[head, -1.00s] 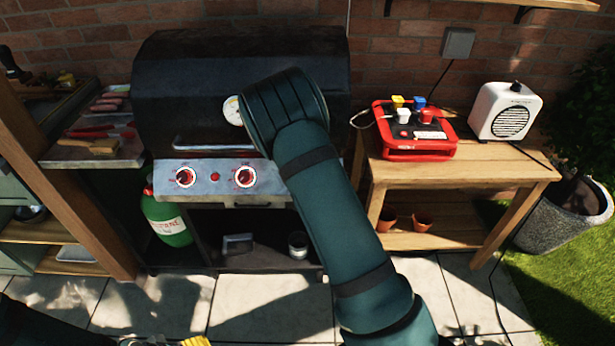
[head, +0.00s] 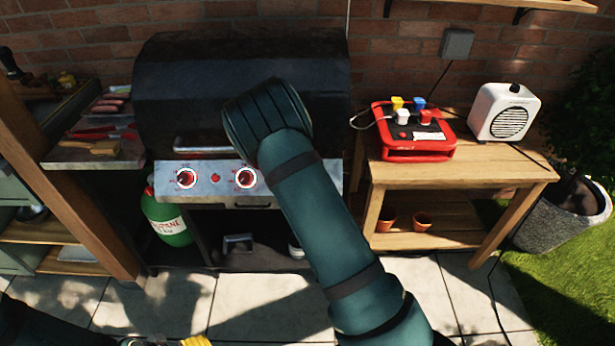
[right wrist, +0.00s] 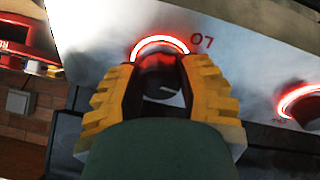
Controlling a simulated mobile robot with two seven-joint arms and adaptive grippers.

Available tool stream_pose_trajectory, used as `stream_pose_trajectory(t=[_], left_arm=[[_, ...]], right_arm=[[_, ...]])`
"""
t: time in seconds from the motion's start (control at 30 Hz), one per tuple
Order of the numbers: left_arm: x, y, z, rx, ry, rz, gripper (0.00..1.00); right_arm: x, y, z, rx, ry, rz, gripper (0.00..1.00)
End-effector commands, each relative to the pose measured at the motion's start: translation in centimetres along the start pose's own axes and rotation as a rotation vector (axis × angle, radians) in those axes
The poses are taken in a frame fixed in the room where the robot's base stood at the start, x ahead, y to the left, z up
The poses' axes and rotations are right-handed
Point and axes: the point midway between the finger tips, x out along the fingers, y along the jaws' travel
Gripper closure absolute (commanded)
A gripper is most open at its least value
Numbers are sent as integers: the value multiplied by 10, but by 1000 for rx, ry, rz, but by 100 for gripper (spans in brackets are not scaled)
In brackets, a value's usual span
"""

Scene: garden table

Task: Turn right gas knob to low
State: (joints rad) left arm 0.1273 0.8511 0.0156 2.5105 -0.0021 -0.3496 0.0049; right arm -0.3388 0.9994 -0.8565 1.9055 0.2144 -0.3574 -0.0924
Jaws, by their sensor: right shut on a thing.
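The grill's front panel (head: 220,198) carries a left knob (head: 186,178) and a middle knob (head: 246,178), both with red rings. The panel's right part is hidden behind my right arm. In the right wrist view, my right gripper (right wrist: 160,70) has its yellow fingers shut on a dark knob (right wrist: 159,62) with a glowing red ring. The panel mark beside it (right wrist: 202,40) looks like LO upside down. Another red-ringed knob (right wrist: 300,100) shows at that view's right edge. A yellow bit of my left gripper (head: 196,341) shows at the bottom edge, mostly cut off.
A red button (head: 215,178) sits between the two visible knobs. The black grill lid (head: 180,90) is closed above the panel. A green propane tank (head: 170,220) stands below left. A wooden table (head: 480,175) with a red box (head: 415,140) stands at the right.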

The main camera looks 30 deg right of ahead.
Motion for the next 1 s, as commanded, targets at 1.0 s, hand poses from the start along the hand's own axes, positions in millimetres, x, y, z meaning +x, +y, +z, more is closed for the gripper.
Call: stream_pose_trajectory(t=[1.0], left_arm=[[-1,0,0,0,-1,0,29]], right_arm=[[0,-2,0,-860,67,-1,99]])
